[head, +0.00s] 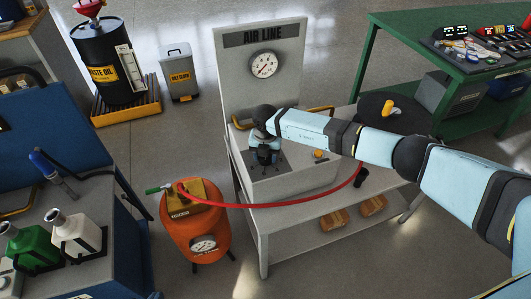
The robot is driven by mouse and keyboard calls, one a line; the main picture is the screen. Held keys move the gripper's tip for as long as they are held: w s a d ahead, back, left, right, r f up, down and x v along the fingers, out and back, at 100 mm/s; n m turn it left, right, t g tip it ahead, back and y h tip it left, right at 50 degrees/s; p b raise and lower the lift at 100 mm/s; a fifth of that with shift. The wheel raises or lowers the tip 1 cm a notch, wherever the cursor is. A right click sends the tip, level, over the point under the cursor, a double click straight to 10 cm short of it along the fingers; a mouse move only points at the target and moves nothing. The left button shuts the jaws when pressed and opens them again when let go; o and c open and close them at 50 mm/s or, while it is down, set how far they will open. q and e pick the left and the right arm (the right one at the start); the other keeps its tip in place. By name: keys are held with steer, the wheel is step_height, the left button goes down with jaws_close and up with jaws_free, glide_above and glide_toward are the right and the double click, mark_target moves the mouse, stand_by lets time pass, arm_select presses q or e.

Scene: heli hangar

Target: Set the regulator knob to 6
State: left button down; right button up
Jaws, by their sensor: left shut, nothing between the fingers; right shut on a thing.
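The air line station has a grey back panel (289,82) with a sign reading AIR LINE and a round white gauge (263,65). Below it, a grey regulator box (290,182) stands on the table. My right arm reaches in from the right, and my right gripper (265,158) points down onto the box's top. It is shut on the regulator knob, which is mostly hidden by the fingers and wrist. The knob's scale and setting are too small to read. My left gripper is not in view.
An orange tank (193,232) stands left of the table, with a red hose (300,204) running across to the right. A blue cart (125,225) with bottles is at left, a green bench (420,28) at upper right.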

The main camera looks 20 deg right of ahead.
steer(key=shift+m, duration=0.4)
steer(key=o, duration=0.9)
steer(key=shift+c, duration=0.2)
steer(key=shift+o, duration=0.3)
steer(key=shift+r, duration=0.1)
step_height(320, 180, up, 14)
steer(key=shift+p, duration=0.3)
